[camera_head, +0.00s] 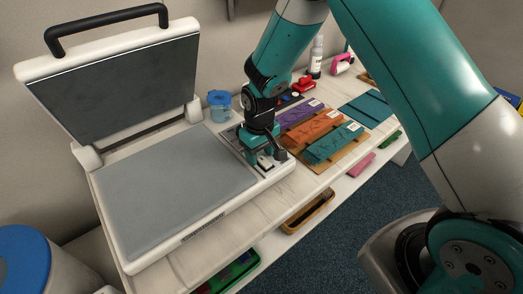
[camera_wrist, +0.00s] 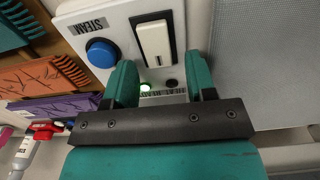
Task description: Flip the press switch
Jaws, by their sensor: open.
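The press (camera_head: 170,190) stands on the table at left in the head view, its lid (camera_head: 115,90) raised. Its control panel (camera_wrist: 85,20) fills the upper middle of the wrist view. The press switch is a white rocker (camera_wrist: 155,42) in a black frame, and it also shows as a small pale piece in the head view (camera_head: 265,163). My gripper (camera_wrist: 161,72) is open and empty over the panel. In the wrist view its two teal fingertips lie below the rocker, one on each side. I cannot tell whether they touch the panel. In the head view my gripper (camera_head: 262,150) partly covers the panel.
A blue button (camera_wrist: 101,52) sits left of the rocker beside a STEAM label. A green light (camera_wrist: 145,87) glows between the fingers, near a dark one (camera_wrist: 171,84). Purple, orange and teal pieces (camera_head: 333,143) lie right of the press. A blue-lidded jar (camera_head: 220,105) stands behind.

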